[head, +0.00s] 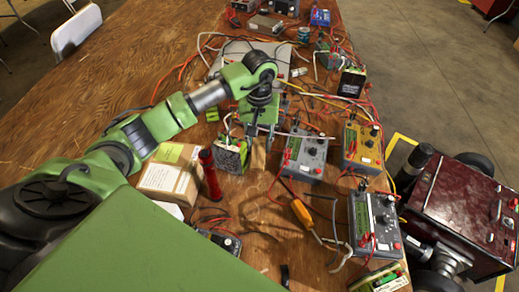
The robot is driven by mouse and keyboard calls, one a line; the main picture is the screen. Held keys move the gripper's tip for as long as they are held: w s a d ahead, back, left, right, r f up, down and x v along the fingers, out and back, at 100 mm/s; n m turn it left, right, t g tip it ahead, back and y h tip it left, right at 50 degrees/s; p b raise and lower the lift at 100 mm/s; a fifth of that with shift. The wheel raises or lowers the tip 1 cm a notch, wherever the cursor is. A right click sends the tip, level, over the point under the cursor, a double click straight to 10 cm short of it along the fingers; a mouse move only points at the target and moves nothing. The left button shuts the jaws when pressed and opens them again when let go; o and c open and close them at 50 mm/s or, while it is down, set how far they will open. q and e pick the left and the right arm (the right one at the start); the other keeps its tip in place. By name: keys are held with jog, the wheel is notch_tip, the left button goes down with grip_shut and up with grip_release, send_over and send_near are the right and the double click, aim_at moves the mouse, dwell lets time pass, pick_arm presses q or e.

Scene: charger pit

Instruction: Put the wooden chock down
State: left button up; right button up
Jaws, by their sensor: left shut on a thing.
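The wooden chock (258,157) is a small tan block near the middle of the workbench. My left gripper (259,137) reaches over the bench from the left and points down, shut on the chock. The gripper's fingers partly hide the chock's upper part. I cannot tell whether the chock's bottom touches the bench top (105,97). My right gripper is not in view.
A battery pack (231,155) stands just left of the chock, and a grey meter (304,155) stands right. A red cylinder (210,174) and a cardboard box (172,172) are further left. An orange-handled tool (302,213) and loose cables lie in front. A dark red wheeled machine (462,212) stands beyond the right edge.

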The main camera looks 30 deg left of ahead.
aim_at(259, 153)
pick_arm(q)
jog(key=shift+f, duration=0.5)
notch_tip(259, 153, down, 3)
jog(key=shift+f+p, duration=0.1)
jog(key=shift+p, duration=0.2)
jog(key=shift+f, duration=0.1)
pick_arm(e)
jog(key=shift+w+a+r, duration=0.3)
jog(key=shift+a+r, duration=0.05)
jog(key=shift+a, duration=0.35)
pick_arm(q)
jog(key=shift+f, duration=0.15)
jog(key=o, duration=0.9)
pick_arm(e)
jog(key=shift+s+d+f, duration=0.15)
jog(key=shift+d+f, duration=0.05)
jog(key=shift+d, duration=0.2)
